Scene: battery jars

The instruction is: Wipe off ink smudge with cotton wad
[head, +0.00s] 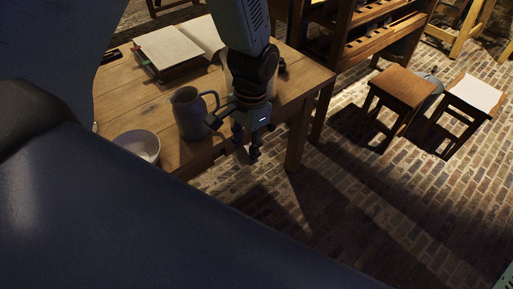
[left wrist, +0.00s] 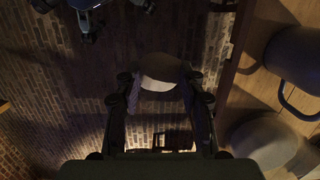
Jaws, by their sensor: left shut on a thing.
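My left gripper (head: 247,151) hangs past the table's front edge, to the right of the jug and above the brick floor. In the left wrist view, the fingers of my left gripper (left wrist: 160,92) are shut on a rounded pale wad (left wrist: 160,82), which looks like the cotton wad. Its lower part is lit and its upper part is in shadow. In the head view I cannot make out the wad. I see no ink smudge in either view. My right gripper is not in view.
The wooden table (head: 125,97) holds a grey jug (head: 187,112), a pale bowl (head: 140,143) and an open book (head: 168,45). Two stools stand at the right, one plain (head: 402,86), one with a white sheet (head: 476,92). Open brick floor (head: 350,195) lies in front.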

